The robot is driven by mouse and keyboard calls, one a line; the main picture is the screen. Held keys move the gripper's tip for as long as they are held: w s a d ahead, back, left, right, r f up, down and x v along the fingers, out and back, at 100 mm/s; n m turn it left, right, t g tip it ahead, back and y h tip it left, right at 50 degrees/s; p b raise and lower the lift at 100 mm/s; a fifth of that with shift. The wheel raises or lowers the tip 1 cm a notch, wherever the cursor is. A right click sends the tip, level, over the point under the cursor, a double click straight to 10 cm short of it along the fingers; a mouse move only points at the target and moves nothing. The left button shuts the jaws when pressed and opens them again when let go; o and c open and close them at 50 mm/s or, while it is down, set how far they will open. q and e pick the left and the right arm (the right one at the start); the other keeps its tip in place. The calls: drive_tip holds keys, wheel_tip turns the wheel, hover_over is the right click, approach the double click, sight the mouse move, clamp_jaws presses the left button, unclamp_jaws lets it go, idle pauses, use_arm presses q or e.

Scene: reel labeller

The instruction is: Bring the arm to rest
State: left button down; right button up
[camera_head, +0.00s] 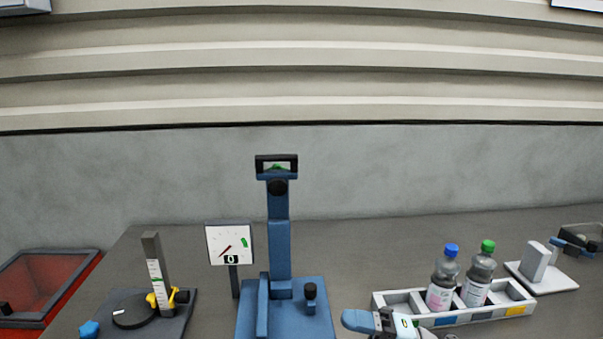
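Neither of my grippers can be made out in the head view. A pale grey and blue rounded device (375,321) with a small marked panel shows at the bottom edge, right of centre. Its lower part is cut off, and I cannot tell what it rests on. A blue stand (280,245) with a black-framed display on top rises from the table at the centre. A white dial gauge (229,245) on a dark post stands just left of it. No object is seen held.
A grey divided tray (400,299) holds a blue-capped bottle (443,280) and a green-capped bottle (479,277), both upright. A white stand (536,262) is at right. A post fixture (154,265) and red bin (45,282) are at left. The table's rear (380,245) is clear.

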drive_tip(key=s+d+f+m+t+h, duration=0.1)
drive_tip(key=d+f+m+t+h, duration=0.2)
drive_tip(key=f+m+t+h, duration=0.65)
drive_tip(key=s+d+f+m+t+h, duration=0.25)
drive_tip(key=f+m+t, duration=0.3)
drive_tip(key=m, duration=0.85)
drive_tip(key=s+d+f+m+g+h, duration=0.2)
drive_tip(key=s+d+f+m+g, duration=0.1)
drive_tip(key=s+f, duration=0.4)
drive_tip(key=s+d+f+m+g+h, duration=0.3)
drive_tip(key=s+f+m, duration=0.15)
drive_tip(key=f, duration=0.45)
wheel_tip(320, 180, up, 11)
drive_tip(key=s+p, duration=0.2)
drive_tip(key=p, duration=1)
drive_tip(key=shift+d+n, duration=0.2)
drive_tip(key=shift+n, duration=0.1)
drive_tip(key=shift+w, duration=0.1)
